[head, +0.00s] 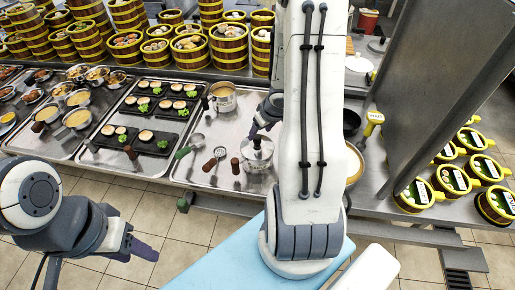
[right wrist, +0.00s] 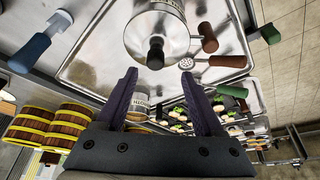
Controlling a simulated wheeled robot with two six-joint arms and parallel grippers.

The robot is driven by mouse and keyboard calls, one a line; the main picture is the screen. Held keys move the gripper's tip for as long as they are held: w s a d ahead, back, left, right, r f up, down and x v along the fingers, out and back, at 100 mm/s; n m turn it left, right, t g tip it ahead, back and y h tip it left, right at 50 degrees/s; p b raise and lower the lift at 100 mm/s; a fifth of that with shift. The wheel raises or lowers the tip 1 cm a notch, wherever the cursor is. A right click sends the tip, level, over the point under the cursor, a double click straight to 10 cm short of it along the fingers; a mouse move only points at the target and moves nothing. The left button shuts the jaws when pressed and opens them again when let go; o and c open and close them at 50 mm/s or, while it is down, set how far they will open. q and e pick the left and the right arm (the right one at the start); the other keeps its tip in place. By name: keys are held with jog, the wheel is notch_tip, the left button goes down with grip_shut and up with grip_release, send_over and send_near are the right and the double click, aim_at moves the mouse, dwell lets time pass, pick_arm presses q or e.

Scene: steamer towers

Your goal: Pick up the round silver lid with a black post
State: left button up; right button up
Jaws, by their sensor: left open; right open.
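The round silver lid (head: 258,152) with a black post sits near the front edge of the steel counter, on what looks like a labelled silver pot. In the right wrist view the lid (right wrist: 138,40) is at the top centre, its black post pointing toward my gripper. My right gripper (head: 266,118) is open and empty, just behind and above the lid; its two purple fingers (right wrist: 160,88) also show in the right wrist view, apart from the post. My left gripper (head: 140,245) is open and empty, low in front of the counter. My right arm hides the area right of the lid.
A ladle (head: 217,153) and other handled utensils lie left of the lid. A labelled silver pot (head: 223,98) stands behind them. Black trays (head: 110,143) of food are further left. Steamer towers (head: 229,52) line the back. A grey metal panel (head: 440,80) rises at right.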

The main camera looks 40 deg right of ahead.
aim_at(257, 136)
jog(key=b+x, duration=0.1)
jog(key=x, duration=0.1)
jog(key=b+x, duration=0.1)
jog(key=x, duration=0.1)
jog(key=b+x, duration=0.1)
jog(key=x, duration=0.2)
jog(key=shift+w+d, duration=0.15)
jog(key=shift+d, duration=0.25)
jog(key=shift+r, duration=0.1)
grip_shut()
